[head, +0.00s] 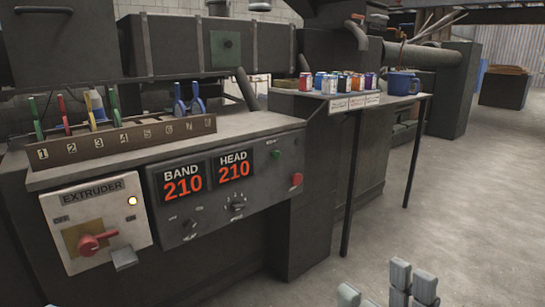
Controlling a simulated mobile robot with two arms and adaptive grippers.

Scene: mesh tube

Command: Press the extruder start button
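The white extruder panel (107,258), labelled EXTRUDER, is at lower left on the front of the dark machine. It carries a red rotary switch (92,243) on a yellow plate. A round lit lamp or button (132,201) glows at its upper right. On the grey control panel to its right are a green button (275,155) and a red button (296,180); their labels are unreadable. Grey gripper fingertips (399,273) show at the bottom edge, well right of the panels and apart from them. Which arm they belong to and their opening are unclear.
BAND and HEAD displays (234,166) both read 210. The concrete floor (450,200) is clear at right.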

